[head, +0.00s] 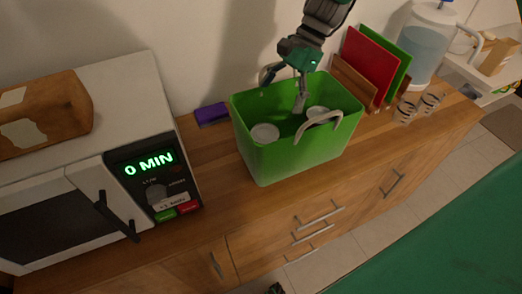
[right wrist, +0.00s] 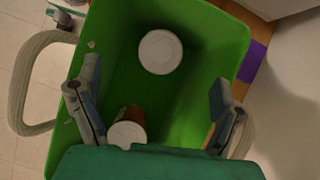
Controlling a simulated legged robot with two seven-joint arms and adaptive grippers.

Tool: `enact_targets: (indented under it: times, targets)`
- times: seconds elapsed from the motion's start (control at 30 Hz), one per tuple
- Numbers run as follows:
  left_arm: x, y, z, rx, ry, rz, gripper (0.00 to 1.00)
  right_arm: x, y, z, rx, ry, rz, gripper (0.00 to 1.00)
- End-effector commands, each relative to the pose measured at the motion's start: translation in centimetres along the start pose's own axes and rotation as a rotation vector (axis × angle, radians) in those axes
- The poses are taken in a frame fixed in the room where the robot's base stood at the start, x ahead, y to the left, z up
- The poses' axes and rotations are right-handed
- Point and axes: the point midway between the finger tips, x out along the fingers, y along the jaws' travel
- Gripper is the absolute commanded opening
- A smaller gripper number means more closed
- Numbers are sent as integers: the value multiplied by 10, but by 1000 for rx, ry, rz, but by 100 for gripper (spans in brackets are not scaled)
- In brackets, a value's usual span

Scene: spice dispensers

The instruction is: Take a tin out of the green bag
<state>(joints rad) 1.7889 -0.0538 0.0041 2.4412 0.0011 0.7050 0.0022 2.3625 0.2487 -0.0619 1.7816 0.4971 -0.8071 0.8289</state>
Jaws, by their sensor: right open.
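The green bag (head: 300,153) stands upright and open on the wooden counter, with pale handles. Two tins with pale round lids are inside: one at the left (head: 264,133), one at the right (head: 317,112), partly behind the front handle. In the right wrist view, one tin (right wrist: 160,52) is in the upper middle; the other (right wrist: 127,131), with a brownish side, is lower, near the left finger. My right gripper (head: 283,92) is open and empty over the bag, its fingers (right wrist: 153,100) spread without touching a tin. A small dark part, possibly my left gripper (head: 276,289), shows at the bottom edge.
A microwave (head: 85,165) reading 0 MIN stands left of the bag. A purple item (head: 211,114) lies behind it. Red and green boards (head: 367,62) stand in a wooden rack close to its right, with small cups (head: 405,111) and a water dispenser (head: 418,45) beyond.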

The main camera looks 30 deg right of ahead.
Motion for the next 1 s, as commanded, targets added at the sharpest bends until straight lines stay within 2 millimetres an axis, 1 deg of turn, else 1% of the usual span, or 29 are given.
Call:
enact_targets:
  times: [0.03, 0.13, 0.2, 0.27, 0.37, 0.5, 0.63, 0.7, 0.87, 0.93, 1.0]
  targets:
    - [12, 0, 1, 0, 0, 0, 40, 10, 0, -10, 3, -4, -1, 88]
    - [22, 0, 1, 0, 0, 0, 40, 18, 0, -18, 3, -7, -1, 88]
    - [24, 0, 1, 1, 0, 0, 40, 20, 1, -21, 3, -9, -1, 88]
    - [24, 0, 1, 1, 1, 0, 40, 24, 1, -22, 2, -9, 0, 88]
    - [23, 1, 1, 1, 1, 1, 40, 39, 2, -19, 2, -8, 3, 88]
    - [22, 1, 1, 1, 1, 1, 40, 69, 1, -15, 3, -5, 4, 88]
    - [23, 1, 1, 1, 1, 1, 40, 92, -1, -11, 2, 1, 3, 88]
    - [23, 1, 1, 1, 1, 1, 40, 100, -1, -10, 1, 1, 2, 88]
    - [23, 0, 1, 0, 1, 0, 40, 108, -1, -14, 2, -2, 1, 88]
    - [22, 0, 1, 0, 1, 0, 40, 115, -2, -16, 3, -5, 1, 88]
    - [20, 0, 1, 0, 1, 0, 40, 125, -4, -18, 3, -6, 1, 88]
